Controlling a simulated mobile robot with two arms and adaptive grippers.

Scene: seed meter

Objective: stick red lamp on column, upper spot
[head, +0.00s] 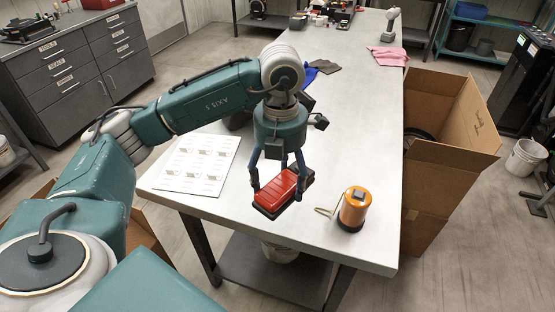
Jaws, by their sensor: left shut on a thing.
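The red lamp (275,192) is a red, ribbed rectangular block with a dark base, over the front middle of the worktable (235,198). My left gripper (277,182) reaches down from above with a finger at each end of the lamp, and is shut on it. I cannot tell whether the lamp's base touches the tabletop or hangs just above it. The column with its upper spot cannot be made out in this view. My right gripper is not in view.
An orange cylinder (354,207) with a dark top and a thin wire stands right of the lamp. A white printed sheet (197,164) lies left. Blue and pink (388,56) cloths lie farther back. An open cardboard box (440,185) stands beside the table's right edge.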

